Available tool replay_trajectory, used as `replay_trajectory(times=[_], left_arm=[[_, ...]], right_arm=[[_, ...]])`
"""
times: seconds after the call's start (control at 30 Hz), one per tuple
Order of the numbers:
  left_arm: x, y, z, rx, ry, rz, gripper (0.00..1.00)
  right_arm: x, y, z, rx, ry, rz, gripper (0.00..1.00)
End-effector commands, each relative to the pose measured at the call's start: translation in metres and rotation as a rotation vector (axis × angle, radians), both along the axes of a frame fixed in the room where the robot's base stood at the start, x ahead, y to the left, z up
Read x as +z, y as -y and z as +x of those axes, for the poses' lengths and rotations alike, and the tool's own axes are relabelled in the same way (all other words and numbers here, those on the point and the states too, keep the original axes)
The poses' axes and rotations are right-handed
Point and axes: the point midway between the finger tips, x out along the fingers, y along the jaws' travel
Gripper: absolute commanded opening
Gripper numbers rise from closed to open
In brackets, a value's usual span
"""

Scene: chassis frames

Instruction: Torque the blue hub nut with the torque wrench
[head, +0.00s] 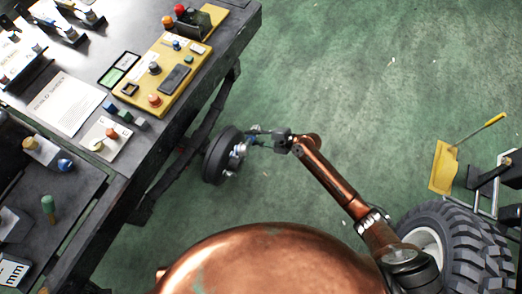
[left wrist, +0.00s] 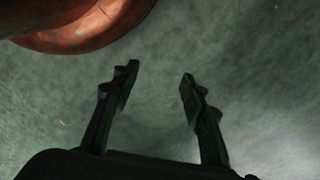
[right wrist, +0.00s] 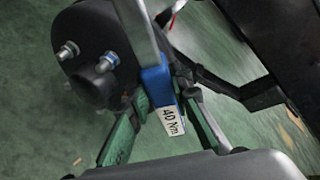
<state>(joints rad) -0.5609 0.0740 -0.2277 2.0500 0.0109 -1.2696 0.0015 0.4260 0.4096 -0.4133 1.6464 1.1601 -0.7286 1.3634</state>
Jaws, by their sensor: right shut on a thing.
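The dark round hub (head: 215,158) with silver studs stands off the bench's edge in the head view. My right gripper (head: 262,138) is beside the hub. In the right wrist view it is shut on the torque wrench (right wrist: 156,88), which has a silver shaft, a blue part and a "40 Nm" label. The shaft runs upward past the hub; its far end is out of view. My left gripper (left wrist: 158,82) is open and empty above the green floor.
A dark workbench (head: 225,45) with a yellow panel (head: 165,75), a paper sheet (head: 66,104) and small parts fills the left. A large tyre (head: 460,240) and a yellow plate (head: 443,168) are at the right. The green floor between is clear.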

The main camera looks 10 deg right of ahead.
Motion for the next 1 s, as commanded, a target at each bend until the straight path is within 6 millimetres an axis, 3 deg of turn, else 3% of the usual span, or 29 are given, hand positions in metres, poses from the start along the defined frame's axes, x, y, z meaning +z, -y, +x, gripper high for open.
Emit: replay_trajectory(times=[0.03,0.1,0.2,0.3,0.57,1.0], left_arm=[[-0.004,0.000,-0.002,0.002,-0.012,-0.002,0.40],[0.002,0.001,-0.003,0.005,-0.020,-0.004,0.40],[0.012,0.001,-0.003,0.009,-0.030,-0.006,0.40],[0.020,0.001,-0.004,0.011,-0.038,-0.008,0.40],[0.030,0.001,-0.005,0.013,-0.043,-0.009,0.40],[0.031,0.001,-0.005,0.014,-0.043,-0.009,0.40]], right_arm=[[-0.042,0.004,-0.001,-0.067,-0.009,0.041,0.00],[-0.077,0.012,0.001,-0.156,0.006,0.087,0.00],[-0.124,0.024,0.001,-0.266,0.030,0.139,0.00],[-0.155,0.034,0.000,-0.342,0.055,0.171,0.00],[-0.185,0.044,-0.004,-0.412,0.089,0.201,0.00],[-0.186,0.024,0.010,-0.415,0.097,0.203,0.00]])
